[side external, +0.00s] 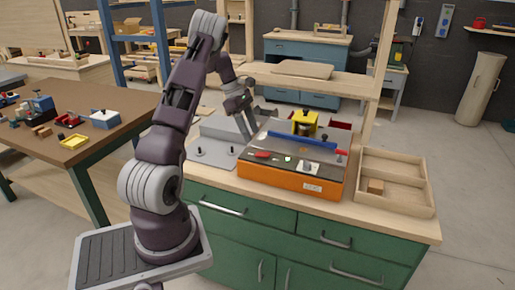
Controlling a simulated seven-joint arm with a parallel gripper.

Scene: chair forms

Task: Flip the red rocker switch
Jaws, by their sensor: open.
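An orange machine (290,181) with a dark top panel sits on the bench. A small red elongated part (262,155) lies on the left of that panel, and a smaller red part (341,153) shows at its right end. Which of them is the rocker switch, and how it is set, is too small to tell. My gripper (247,132) is open and points down, above and behind the machine's left side, apart from both red parts. Its fingertips are small and hard to make out.
A wooden tray (396,207) with a small block is at the right. A wooden post and shelf (335,82) rise behind.

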